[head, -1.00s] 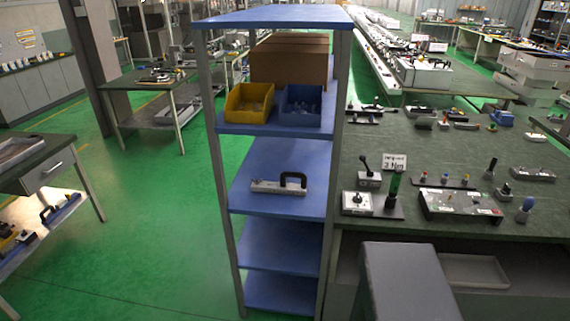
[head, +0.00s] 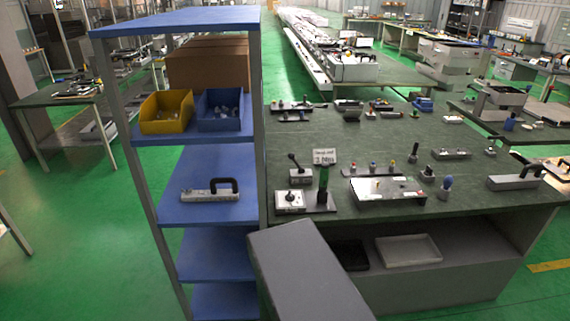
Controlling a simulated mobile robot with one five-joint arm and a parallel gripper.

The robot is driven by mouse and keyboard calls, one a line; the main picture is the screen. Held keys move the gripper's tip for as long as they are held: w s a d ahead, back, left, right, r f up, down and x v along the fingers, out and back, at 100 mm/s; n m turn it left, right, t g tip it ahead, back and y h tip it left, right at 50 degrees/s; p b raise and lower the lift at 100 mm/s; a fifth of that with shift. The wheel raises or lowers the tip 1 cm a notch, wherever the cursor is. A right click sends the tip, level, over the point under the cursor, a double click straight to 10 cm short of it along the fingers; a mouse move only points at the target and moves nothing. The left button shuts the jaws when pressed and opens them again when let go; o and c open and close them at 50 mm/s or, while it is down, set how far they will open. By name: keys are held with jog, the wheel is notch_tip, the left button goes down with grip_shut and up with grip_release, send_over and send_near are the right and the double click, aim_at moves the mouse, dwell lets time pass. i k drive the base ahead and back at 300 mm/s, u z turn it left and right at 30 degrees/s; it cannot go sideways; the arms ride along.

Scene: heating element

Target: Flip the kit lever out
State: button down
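I cannot tell for sure which thing is the kit lever. A small grey box with a black lever (head: 297,166) stands on the green workbench, near its left end. The lever leans up and to the left. My gripper is not in view.
A blue shelf rack (head: 205,208) stands left of the workbench (head: 300,130), holding a grey block with a black handle (head: 210,191), a yellow bin (head: 166,112), a blue bin (head: 222,110) and cardboard boxes (head: 207,70). Green floor (head: 70,240) is free at left.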

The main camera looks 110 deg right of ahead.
aim_at(291, 156)
jog(key=k, duration=1.6)
jog(key=z, duration=0.9)
jog(key=i, duration=0.45)
jog(key=u, duration=0.15)
